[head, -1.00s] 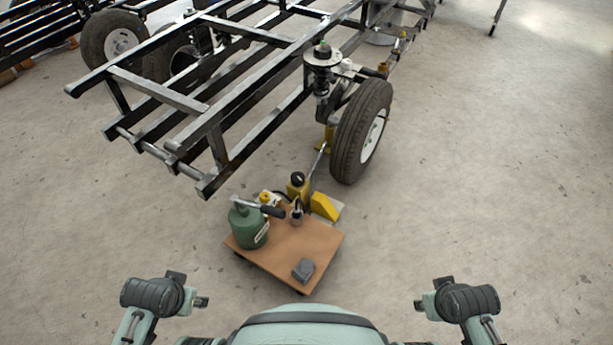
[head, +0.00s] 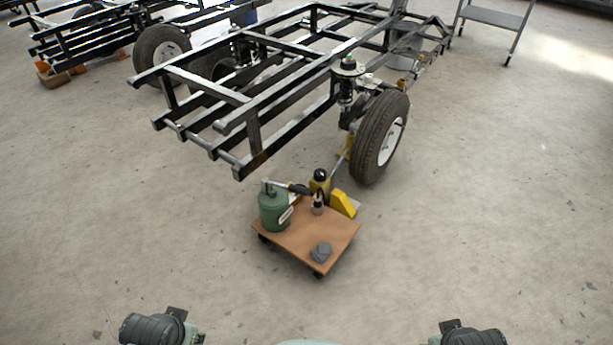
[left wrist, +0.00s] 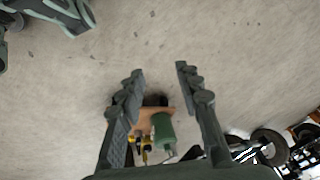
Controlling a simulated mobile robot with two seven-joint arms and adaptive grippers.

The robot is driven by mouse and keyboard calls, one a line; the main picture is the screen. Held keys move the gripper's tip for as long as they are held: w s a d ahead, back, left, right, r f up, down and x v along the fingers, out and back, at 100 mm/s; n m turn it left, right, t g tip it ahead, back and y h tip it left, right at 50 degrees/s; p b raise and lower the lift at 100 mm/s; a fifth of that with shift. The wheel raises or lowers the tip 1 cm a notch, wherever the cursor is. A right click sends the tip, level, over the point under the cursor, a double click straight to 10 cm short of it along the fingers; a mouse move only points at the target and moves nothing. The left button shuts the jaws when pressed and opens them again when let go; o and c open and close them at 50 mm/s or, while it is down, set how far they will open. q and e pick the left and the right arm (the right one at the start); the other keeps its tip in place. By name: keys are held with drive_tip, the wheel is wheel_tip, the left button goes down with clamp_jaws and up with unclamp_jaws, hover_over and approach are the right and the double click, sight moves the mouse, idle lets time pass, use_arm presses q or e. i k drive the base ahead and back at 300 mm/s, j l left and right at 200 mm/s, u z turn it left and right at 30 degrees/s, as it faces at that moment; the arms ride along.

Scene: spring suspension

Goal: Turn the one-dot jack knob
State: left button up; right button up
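A yellow jack-like unit with a black round top (head: 319,182) stands at the back of a low wooden dolly (head: 290,245), with a rod running toward the wheel. A second yellow support (head: 346,146) shows behind the tire. No knob or dot mark can be made out. My left gripper (head: 192,336) is at the bottom left of the head view, well apart from the dolly. In the left wrist view its two fingers (left wrist: 157,73) are spread and empty. My right gripper (head: 438,340) is cut off at the bottom right; its fingers are not clear.
The dolly carries a green canister (head: 274,212) and a small grey block (head: 320,251). A black trailer frame (head: 235,120) with a tire (head: 376,140) stands behind. The floor around the dolly is clear.

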sight(320, 174)
drive_tip(key=l+u, duration=0.1)
drive_tip(key=u, duration=1.25)
drive_tip(key=i+l, duration=0.1)
drive_tip(key=l, duration=1.05)
drive_tip(key=i+l, duration=0.1)
drive_tip(key=l, duration=1.05)
drive_tip(key=i+l, duration=0.1)
drive_tip(key=l, duration=1.05)
